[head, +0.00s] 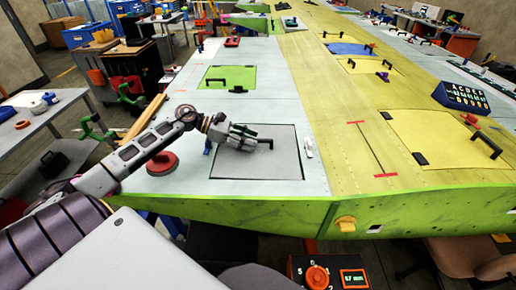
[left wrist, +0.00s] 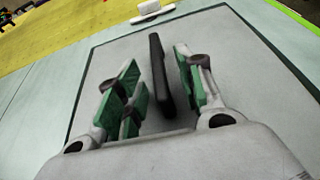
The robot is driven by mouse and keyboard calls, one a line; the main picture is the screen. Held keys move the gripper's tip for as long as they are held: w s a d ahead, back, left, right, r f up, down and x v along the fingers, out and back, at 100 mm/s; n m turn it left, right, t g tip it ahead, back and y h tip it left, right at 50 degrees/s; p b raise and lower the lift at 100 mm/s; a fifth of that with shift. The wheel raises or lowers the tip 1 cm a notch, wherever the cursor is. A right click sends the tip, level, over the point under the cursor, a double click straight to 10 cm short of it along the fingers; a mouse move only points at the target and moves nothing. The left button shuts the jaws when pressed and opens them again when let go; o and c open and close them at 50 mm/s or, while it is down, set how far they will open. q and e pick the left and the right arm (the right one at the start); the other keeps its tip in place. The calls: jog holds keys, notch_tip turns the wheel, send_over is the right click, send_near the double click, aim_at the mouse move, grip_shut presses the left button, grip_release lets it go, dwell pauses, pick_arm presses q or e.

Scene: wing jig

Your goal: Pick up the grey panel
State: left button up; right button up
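The grey panel (head: 285,162) lies flat in its dark-edged square on the pale wing surface, near the wing's front edge. Its black bar handle (head: 266,141) stands on it. My left gripper (head: 254,139) is low over the panel, at the handle. In the left wrist view, the open green-padded fingers (left wrist: 157,75) stand on either side of the black handle (left wrist: 158,72), with gaps between pads and handle. The grey panel (left wrist: 245,60) fills most of that view. My right gripper is not in view.
A red round object (head: 162,163) sits left of the panel. A white object (head: 309,147) lies just right of it. A green panel (head: 226,79) with a handle lies behind, and a yellow panel (head: 425,130) lies to the right. The wing's green front edge (head: 270,213) is close.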

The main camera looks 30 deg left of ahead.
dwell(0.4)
pick_arm(q)
grip_shut()
